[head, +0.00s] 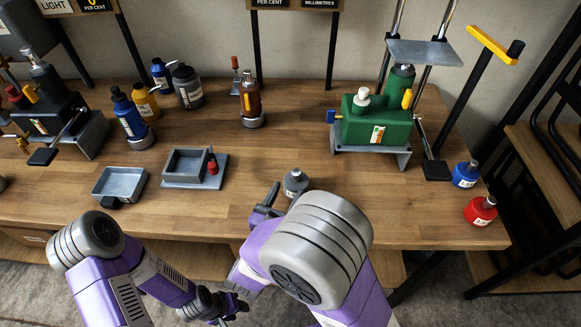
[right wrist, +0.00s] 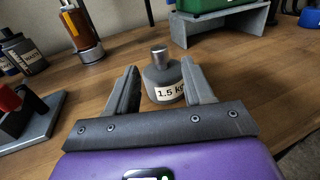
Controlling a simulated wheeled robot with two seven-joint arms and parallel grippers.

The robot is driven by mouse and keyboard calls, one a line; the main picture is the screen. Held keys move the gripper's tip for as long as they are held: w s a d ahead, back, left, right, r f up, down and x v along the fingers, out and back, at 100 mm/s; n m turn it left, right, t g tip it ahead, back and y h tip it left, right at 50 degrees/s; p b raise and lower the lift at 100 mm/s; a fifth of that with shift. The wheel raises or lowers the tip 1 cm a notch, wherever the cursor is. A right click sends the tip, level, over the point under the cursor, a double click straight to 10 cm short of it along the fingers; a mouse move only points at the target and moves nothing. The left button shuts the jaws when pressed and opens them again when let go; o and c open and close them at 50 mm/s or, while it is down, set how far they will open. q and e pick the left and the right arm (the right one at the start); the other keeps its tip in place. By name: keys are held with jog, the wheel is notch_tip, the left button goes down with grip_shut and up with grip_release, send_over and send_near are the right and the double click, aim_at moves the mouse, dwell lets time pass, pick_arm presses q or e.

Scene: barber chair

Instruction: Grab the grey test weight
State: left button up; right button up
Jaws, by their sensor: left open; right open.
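The grey test weight (head: 295,182) stands upright near the front edge of the wooden bench, partly hidden by my right arm in the head view. In the right wrist view the weight (right wrist: 163,88) has a round body, a narrow knob and a "1.5 k…" label. My right gripper (right wrist: 160,78) is open. Its fingers point at the weight, one to each side of it in the picture; contact cannot be told. In the head view my right gripper (head: 272,202) is largely hidden behind its own arm. My left gripper (head: 232,305) is open and empty, low in front of the bench.
A blue weight (head: 465,174) and a red weight (head: 480,211) stand at the bench's right end. A green machine (head: 375,128) stands behind. Grey trays (head: 120,183) and several bottles (head: 188,88) are to the left. Bare wood (head: 240,170) lies left of the grey weight.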

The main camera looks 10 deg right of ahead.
aim_at(295, 176)
jog(key=shift+w+d, duration=0.25)
jog(key=shift+w, duration=0.3)
jog(key=shift+w+d+r+b, duration=0.1)
jog(key=shift+w+d+b, duration=0.3)
jog(key=shift+d, duration=0.1)
jog(key=b+x, duration=0.1)
jog(key=x, duration=0.2)
jog(key=shift+w+d, duration=0.15)
jog(key=shift+w, duration=0.15)
jog(key=shift+w+d+r, duration=0.15)
jog(key=shift+w+d, duration=0.15)
jog(key=shift+w, duration=0.2)
grip_shut()
jog(key=shift+r, duration=0.1)
